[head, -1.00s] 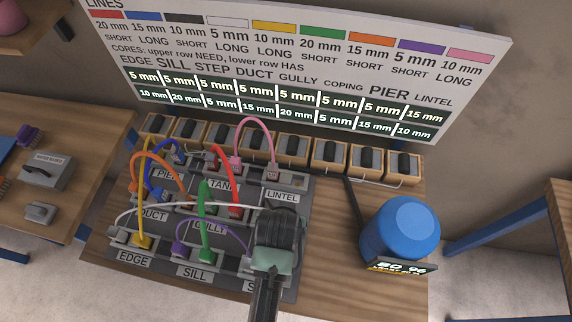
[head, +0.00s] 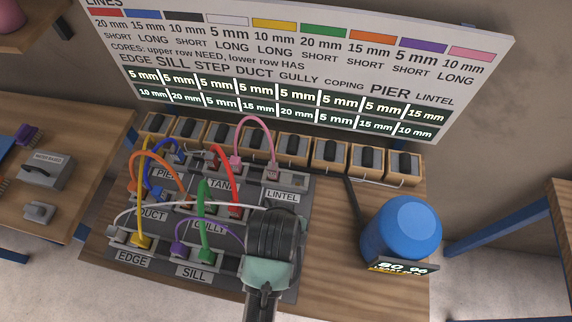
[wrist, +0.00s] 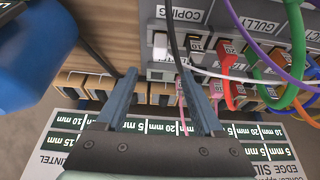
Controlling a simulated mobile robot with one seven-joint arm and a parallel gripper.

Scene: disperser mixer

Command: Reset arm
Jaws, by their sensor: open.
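My arm reaches in from the bottom of the head view, and its black and teal wrist (head: 268,272) stands over the front right of the dark grey connector panel (head: 222,287). The fingers are hidden there. In the wrist view my gripper (wrist: 159,68) is open, its two blue-grey fingers well apart. A black cable (wrist: 173,38) passes between or behind the fingertips; I cannot tell its depth. No held object shows. The COPING label (wrist: 182,13) and a white connector (wrist: 160,45) lie beyond the fingers.
Coloured cables, including red (head: 224,177) and green (head: 205,222), arch above the panel. A row of wooden holders (head: 330,156) stands behind. A blue rounded container (head: 402,228) stands right. Bare bench (head: 335,285) lies front right. A lettered board (head: 290,60) hangs behind.

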